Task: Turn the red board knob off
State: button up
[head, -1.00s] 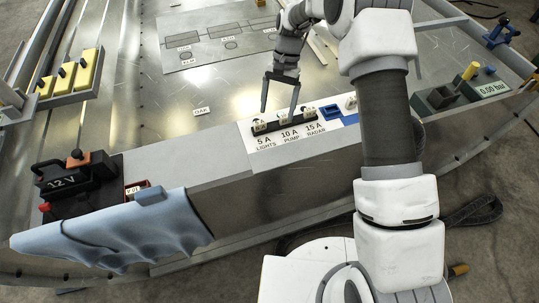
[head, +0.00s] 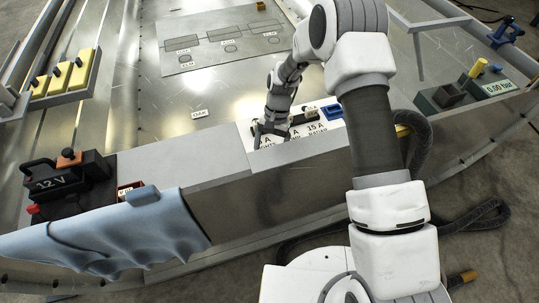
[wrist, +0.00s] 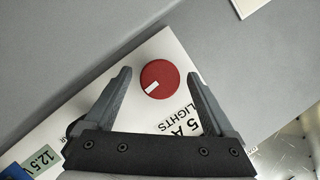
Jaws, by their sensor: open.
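The red board knob (wrist: 158,76) shows in the wrist view as a round red disc with a white mark pointing to its lower left. It sits on the white switch board (wrist: 178,118) near the "5 A LIGHTS" lettering. In the head view my gripper (head: 268,132) is over the left end of the board (head: 262,143) and hides the knob.
A black 12 V battery (head: 75,180) with an orange top part stands at the left. A blue cloth (head: 110,232) hangs over the front edge. A blue part (head: 332,112) sits at the board's right end. The metal sheet behind is mostly clear.

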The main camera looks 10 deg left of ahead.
jog(key=c, duration=1.4)
jog(key=shift+n, duration=0.3)
jog(key=n+h+p, duration=0.1)
jog(key=n, duration=0.2)
jog(key=shift+a+n+h, duration=0.15)
jog(key=shift+n+h, duration=0.25)
jog(key=n, duration=0.2)
jog(key=n+h, duration=0.1)
jog(key=n, duration=0.1)
jog(key=shift+a+t+h+p, duration=0.1)
jog(key=shift+t+h+p, duration=0.2)
jog(key=shift+p, duration=0.05)
jog(key=n+t+h, duration=0.1)
jog(key=n, duration=0.4)
jog(key=shift+s+p, duration=0.1)
jog(key=shift+p, duration=0.3)
jog(key=shift+n+t+h, duration=0.5)
jog(key=shift+n+t, duration=0.2)
jog(key=shift+n, duration=1)
jog(key=shift+a, duration=0.1)
